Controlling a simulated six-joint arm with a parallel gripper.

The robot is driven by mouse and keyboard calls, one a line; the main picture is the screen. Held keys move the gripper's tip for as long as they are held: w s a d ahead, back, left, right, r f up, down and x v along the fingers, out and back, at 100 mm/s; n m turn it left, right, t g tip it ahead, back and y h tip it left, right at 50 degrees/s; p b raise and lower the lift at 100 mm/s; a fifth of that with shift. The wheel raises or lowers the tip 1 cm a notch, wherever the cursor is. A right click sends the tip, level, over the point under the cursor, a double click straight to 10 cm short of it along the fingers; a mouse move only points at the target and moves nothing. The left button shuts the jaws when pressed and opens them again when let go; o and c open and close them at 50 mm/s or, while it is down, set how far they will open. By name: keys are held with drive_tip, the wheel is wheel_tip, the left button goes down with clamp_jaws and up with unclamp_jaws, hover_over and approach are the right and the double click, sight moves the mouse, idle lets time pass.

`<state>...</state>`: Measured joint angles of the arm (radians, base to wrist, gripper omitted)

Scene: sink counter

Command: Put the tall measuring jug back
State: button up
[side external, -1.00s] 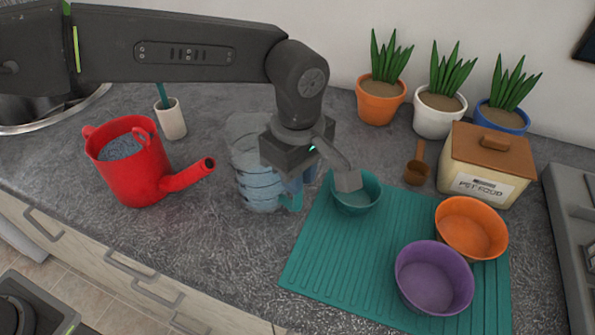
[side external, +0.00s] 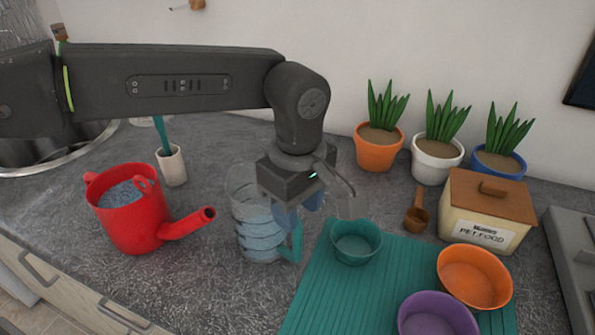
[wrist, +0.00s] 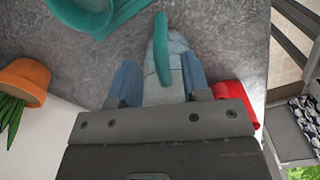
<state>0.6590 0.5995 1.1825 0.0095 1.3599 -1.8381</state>
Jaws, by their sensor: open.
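The tall measuring jug (side external: 256,218) is clear with bluish bands and a teal handle (side external: 296,243). It stands upright on the grey counter, left of the teal mat. My gripper (side external: 316,207) is open at the jug's upper right side and hides part of its rim. In the wrist view, the jug (wrist: 163,75) and its teal handle show between the two blue fingers of my gripper (wrist: 159,70). Whether either finger touches the jug cannot be told.
A red watering can (side external: 136,222) stands left of the jug, its spout pointing towards it. A teal bowl (side external: 354,249) sits close on the right, on the teal mat (side external: 340,292). Orange (side external: 474,283) and purple (side external: 438,318) bowls, a pet food box (side external: 484,222) and several potted plants stand further right.

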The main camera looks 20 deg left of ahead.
wheel_tip(320, 180, up, 8)
idle(0.4)
drive_tip(key=s+a+r+m+t+h, duration=0.1)
drive_tip(key=s+a+r+m, duration=0.15)
drive_tip(key=a, duration=0.75)
drive_tip(key=s+a+r+m+t, duration=0.2)
drive_tip(key=s+a+m, duration=0.2)
drive_tip(key=a, duration=0.7)
drive_tip(key=s+a+f+m+t, duration=0.2)
drive_tip(key=s+a+f+m, duration=0.5)
drive_tip(key=s+a+f, duration=0.2)
drive_tip(key=s+a, duration=0.1)
drive_tip(key=s, duration=0.1)
drive_tip(key=shift+s+y, duration=0.3)
drive_tip(key=shift+y, duration=0.1)
